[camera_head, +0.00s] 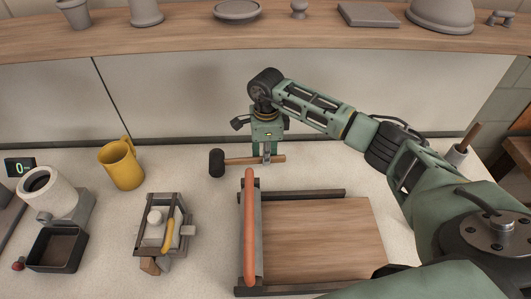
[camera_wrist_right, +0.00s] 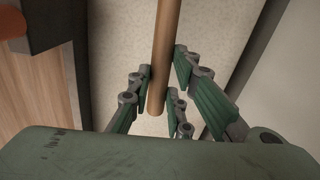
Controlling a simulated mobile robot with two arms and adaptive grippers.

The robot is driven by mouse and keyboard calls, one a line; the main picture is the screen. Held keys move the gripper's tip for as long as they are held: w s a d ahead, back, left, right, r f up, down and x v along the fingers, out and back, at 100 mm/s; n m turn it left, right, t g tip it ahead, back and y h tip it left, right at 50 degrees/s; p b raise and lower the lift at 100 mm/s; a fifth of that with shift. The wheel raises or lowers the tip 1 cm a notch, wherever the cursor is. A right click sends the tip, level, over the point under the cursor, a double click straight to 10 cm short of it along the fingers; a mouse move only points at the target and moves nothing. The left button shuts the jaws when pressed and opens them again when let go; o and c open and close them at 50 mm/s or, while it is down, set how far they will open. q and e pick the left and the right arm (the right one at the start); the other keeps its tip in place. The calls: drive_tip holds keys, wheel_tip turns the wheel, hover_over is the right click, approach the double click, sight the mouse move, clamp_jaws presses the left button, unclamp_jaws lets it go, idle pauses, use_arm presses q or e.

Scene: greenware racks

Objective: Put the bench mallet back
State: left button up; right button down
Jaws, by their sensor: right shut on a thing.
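The bench mallet (camera_head: 240,160) has a black head at the left and a light wooden handle lying to the right. My right gripper (camera_head: 267,157) comes down from above and is shut on the handle near its free end. In the right wrist view the handle (camera_wrist_right: 166,60) passes between the fingers of my right gripper (camera_wrist_right: 162,92), with its end showing. The mallet's head is out of that view. The handle is about level, at or just above the bench; I cannot tell whether it touches. My left gripper is not in view.
A wooden board (camera_head: 325,240) in a dark frame, with an orange roller (camera_head: 249,225) along its left side, is just in front. A yellow mug (camera_head: 122,165), a caddy (camera_head: 165,225) and a dark tray (camera_head: 58,248) stand left. A shelf (camera_head: 200,38) of grey ware runs behind.

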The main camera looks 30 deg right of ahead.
drive_tip(key=shift+f, duration=0.15)
drive_tip(key=shift+f+b, duration=0.35)
drive_tip(key=shift+b, duration=0.1)
drive_tip(key=shift+f+b, duration=0.65)
drive_tip(key=shift+f, duration=0.1)
drive_tip(key=shift+r, duration=0.1)
idle(0.4)
drive_tip(key=shift+s+r+t+p, duration=0.15)
drive_tip(key=shift+r+t+p, duration=0.15)
drive_tip(key=shift+t, duration=0.2)
drive_tip(key=shift+s+r+t+h, duration=0.15)
drive_tip(key=shift+r+t+h, duration=0.05)
drive_tip(key=shift+t+h, duration=0.25)
drive_tip(key=shift+f+b, duration=0.65)
drive_tip(key=shift+b, duration=0.05)
drive_tip(key=c, duration=1.5)
unclamp_jaws()
drive_tip(key=shift+c, duration=0.2)
